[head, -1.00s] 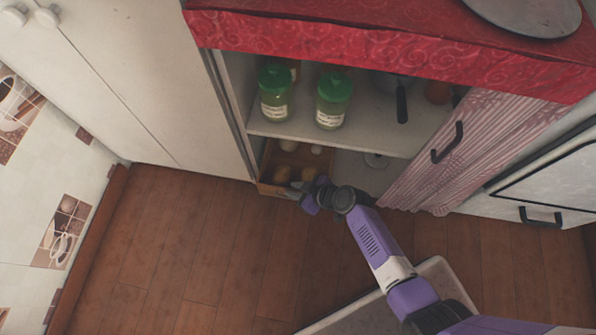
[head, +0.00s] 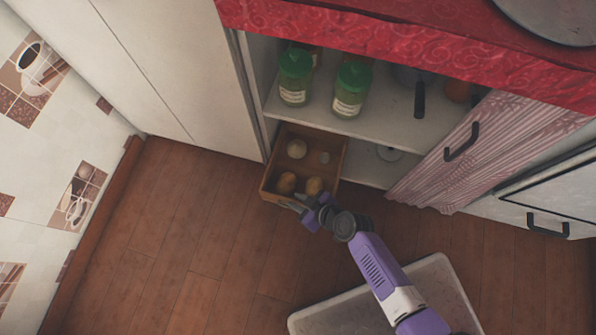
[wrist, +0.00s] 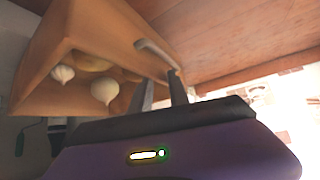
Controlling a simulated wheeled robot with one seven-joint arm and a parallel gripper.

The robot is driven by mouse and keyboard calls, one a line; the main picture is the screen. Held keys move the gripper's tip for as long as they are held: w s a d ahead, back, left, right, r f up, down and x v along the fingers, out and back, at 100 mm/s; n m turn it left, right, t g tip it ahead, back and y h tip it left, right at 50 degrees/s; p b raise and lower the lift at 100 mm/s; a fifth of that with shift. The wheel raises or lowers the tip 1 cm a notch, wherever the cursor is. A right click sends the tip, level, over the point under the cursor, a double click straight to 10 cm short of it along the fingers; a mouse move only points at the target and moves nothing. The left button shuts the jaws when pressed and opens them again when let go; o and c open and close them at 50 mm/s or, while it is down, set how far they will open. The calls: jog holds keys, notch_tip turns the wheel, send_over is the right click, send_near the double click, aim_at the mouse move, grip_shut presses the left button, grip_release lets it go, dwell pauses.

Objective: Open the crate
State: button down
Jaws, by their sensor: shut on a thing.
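The crate (head: 270,194) is an open-topped wooden box in the cupboard's lower compartment, pulled partly out past the cabinet front. Several round, onion- or potato-like things (head: 314,186) lie in it. In the wrist view the crate (wrist: 45,60) shows large at upper left, tilted by the camera angle. A pale metal handle (wrist: 157,54) is on its front. My gripper (head: 298,205) is at the crate's front, shut on this handle. In the wrist view its two fingers (wrist: 164,85) reach the handle's near end. The crate's back is hidden under the shelf.
Green-lidded jars (head: 353,92) and a dark-handled pan (head: 420,99) stand on the shelf (head: 390,130) above. A striped pink cupboard door (head: 450,160) hangs open at right. A tall white cabinet (head: 165,70) stands left.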

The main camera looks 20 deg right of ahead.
jog(key=c, duration=1.4)
grip_release()
jog(key=shift+a, duration=0.15)
jog(key=shift+o, duration=0.2)
jog(key=p+v, duration=0.3)
jog(key=v, duration=0.4)
jog(key=shift+s+d+r, duration=0.25)
